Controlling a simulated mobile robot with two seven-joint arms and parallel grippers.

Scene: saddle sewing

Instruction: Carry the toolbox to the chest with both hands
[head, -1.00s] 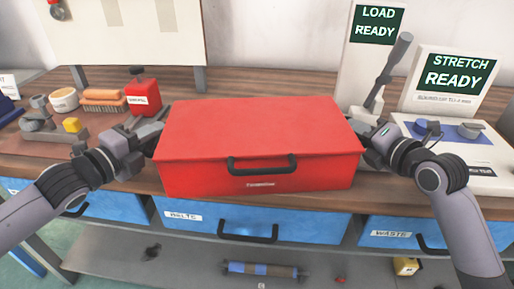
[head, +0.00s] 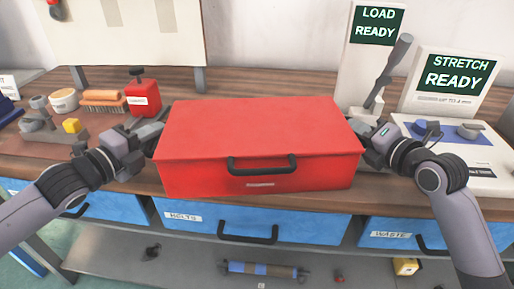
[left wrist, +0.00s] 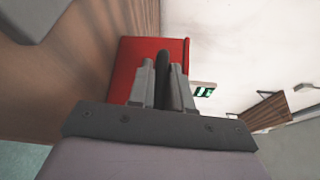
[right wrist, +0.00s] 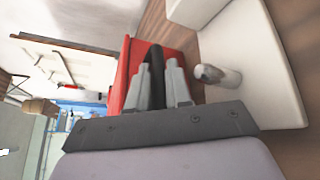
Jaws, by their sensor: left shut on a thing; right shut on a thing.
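The red toolbox (head: 255,140) is closed and sits level at the front of the wooden bench, with a black handle (head: 262,165) on its front face. My left gripper (head: 155,135) is at its left end; in the left wrist view its fingers are shut on a dark side handle (left wrist: 163,78) of the box. My right gripper (head: 362,133) is at its right end; in the right wrist view its fingers are shut on the other dark side handle (right wrist: 155,70). Whether the box's underside touches the bench is hidden. I cannot make out a chest in these views.
The load device (head: 358,70) and stretch tester (head: 450,85) stand at the right. Blue drawers (head: 255,220) lie below the bench edge.

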